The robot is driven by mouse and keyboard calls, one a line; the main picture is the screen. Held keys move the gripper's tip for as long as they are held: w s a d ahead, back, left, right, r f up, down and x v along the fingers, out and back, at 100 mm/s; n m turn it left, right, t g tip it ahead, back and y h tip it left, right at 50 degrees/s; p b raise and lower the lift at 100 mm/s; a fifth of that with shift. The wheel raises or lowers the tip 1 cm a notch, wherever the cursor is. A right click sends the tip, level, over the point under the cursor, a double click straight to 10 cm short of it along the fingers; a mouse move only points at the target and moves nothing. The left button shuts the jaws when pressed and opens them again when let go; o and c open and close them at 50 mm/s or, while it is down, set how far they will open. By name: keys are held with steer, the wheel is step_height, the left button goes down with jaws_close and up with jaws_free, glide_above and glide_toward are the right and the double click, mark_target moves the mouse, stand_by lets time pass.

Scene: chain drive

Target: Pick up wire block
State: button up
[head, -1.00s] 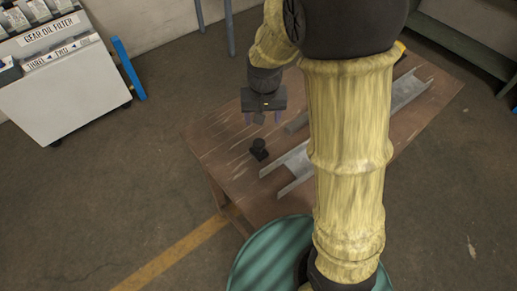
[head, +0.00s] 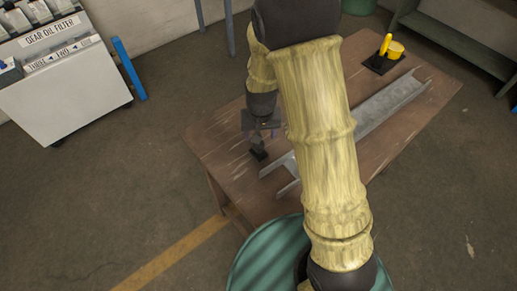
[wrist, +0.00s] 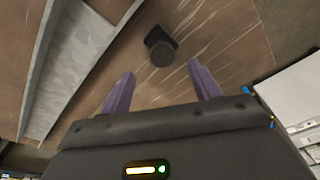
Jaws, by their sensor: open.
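A small black block (head: 258,154) with a round knob on top, which I take to be the wire block, sits on the wooden table near its left end. It also shows in the wrist view (wrist: 161,46), ahead of and between the two purple fingers. My gripper (wrist: 160,90) is open with nothing between its fingers. In the head view my gripper (head: 262,138) is just above the block and partly hides it. I cannot tell whether they touch.
A grey metal channel (head: 385,105) runs along the wooden table (head: 215,140), right of the block. A yellow object (head: 395,50) and a dark piece with a yellow handle (head: 378,63) are at the far right end. A grey cabinet (head: 65,90) stands at left.

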mark_target(260, 146)
steer(key=shift+w+f+p, duration=0.15)
steer(key=shift+f, duration=0.85)
steer(key=shift+w+f+p, duration=0.1)
steer(key=shift+f+p, duration=0.05)
steer(key=shift+f, duration=0.8)
steer(key=shift+f, duration=0.1)
steer(key=shift+w+a+f+p, duration=0.15)
steer(key=shift+f+p, duration=0.25)
steer(key=shift+f, duration=0.4)
steer(key=shift+w+d+f+p, duration=0.1)
steer(key=shift+w+f+p, duration=0.25)
steer(key=shift+f, duration=0.5)
steer(key=shift+w+a+f+p, duration=0.15)
steer(key=shift+f+p, duration=0.25)
steer(key=shift+f, duration=0.4)
steer(key=c, duration=1.3)
steer(key=shift+r, duration=0.1)
